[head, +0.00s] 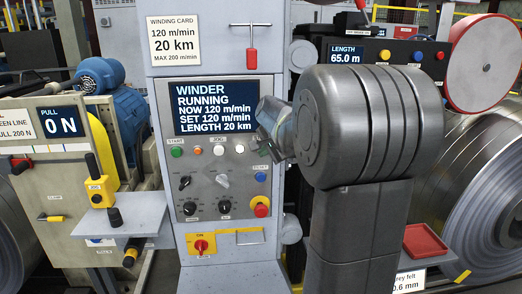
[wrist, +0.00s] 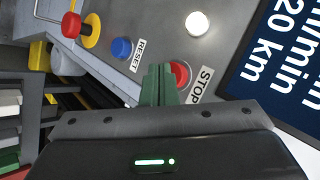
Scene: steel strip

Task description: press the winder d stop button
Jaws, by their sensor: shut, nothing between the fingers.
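The red stop button (wrist: 181,71), with a STOP label beside it, shows in the wrist view just right of the green fingers and is partly covered by them. My gripper (wrist: 158,72) is shut and empty, its fingertips close to the panel face. I cannot tell whether they touch the button. In the head view my gripper (head: 266,142) is at the right edge of the winder panel (head: 214,196), and my arm hides the stop button there. The screen (head: 215,107) reads WINDER RUNNING, NOW 120 m/min, SET 120 m/min, LENGTH 20 km.
A blue reset button (wrist: 121,47) is left of the fingers in the wrist view. A red mushroom button on yellow (head: 262,207) sits lower on the panel. A green start button (head: 177,152) and white buttons (head: 218,150) line the upper row. A shelf (head: 120,215) juts out left.

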